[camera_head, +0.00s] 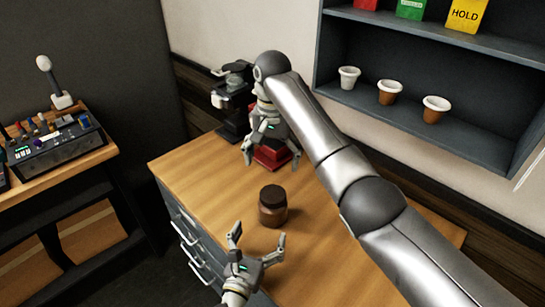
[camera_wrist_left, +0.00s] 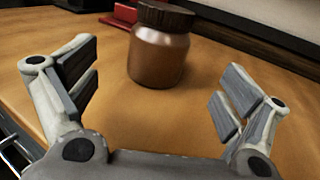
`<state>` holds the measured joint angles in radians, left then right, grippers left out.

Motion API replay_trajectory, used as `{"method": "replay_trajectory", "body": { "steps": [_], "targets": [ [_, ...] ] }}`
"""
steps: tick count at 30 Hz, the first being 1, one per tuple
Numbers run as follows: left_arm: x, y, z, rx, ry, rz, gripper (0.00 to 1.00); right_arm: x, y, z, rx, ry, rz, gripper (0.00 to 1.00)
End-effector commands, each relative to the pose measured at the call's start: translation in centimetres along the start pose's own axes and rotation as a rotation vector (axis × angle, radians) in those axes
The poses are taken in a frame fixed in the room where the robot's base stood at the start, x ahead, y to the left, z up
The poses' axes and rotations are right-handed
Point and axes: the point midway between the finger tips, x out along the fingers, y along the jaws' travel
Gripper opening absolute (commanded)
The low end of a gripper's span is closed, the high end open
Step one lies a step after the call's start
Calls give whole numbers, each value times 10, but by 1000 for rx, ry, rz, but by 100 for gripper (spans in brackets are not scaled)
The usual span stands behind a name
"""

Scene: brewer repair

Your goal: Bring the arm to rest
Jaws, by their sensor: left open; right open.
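My left gripper (camera_head: 257,243) is the lower one in the head view. It is open and empty, just in front of a brown jar with a dark lid (camera_head: 272,206). In the left wrist view the jar (camera_wrist_left: 158,55) stands upright beyond the open fingers (camera_wrist_left: 160,95), apart from them. My right arm reaches in from the lower right across the counter. Its gripper (camera_head: 269,152) is open, pointing down in front of the dark brewer (camera_head: 232,98) and over a red object (camera_head: 272,157). Whether it touches the red object I cannot tell.
The wooden counter (camera_head: 200,170) has drawers with metal handles below. A wall shelf (camera_head: 400,120) at the right holds three cups (camera_head: 390,92) and coloured cards, including a yellow HOLD card (camera_head: 465,15). A side bench at left carries a control panel (camera_head: 58,142). The counter's left part is clear.

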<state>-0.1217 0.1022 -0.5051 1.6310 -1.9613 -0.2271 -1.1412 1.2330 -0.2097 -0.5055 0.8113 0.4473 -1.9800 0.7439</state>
Motion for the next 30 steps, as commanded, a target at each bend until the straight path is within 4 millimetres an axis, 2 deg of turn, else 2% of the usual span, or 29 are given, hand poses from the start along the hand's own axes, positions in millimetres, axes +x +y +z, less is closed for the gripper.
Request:
{"method": "replay_trajectory", "body": {
  "steps": [6,20,23,30],
  "targets": [
    [-12,-1,1,-1,-1,-1,96,0,0,0,0,0,0,89],
    [-11,-1,3,-1,-1,-1,96,-2,0,0,0,0,0,89],
    [-11,-1,14,-1,-1,-1,96,-14,0,0,0,1,0,89],
    [-11,-1,56,-1,-1,-1,96,-56,0,0,0,0,0,89]
  ]
}}
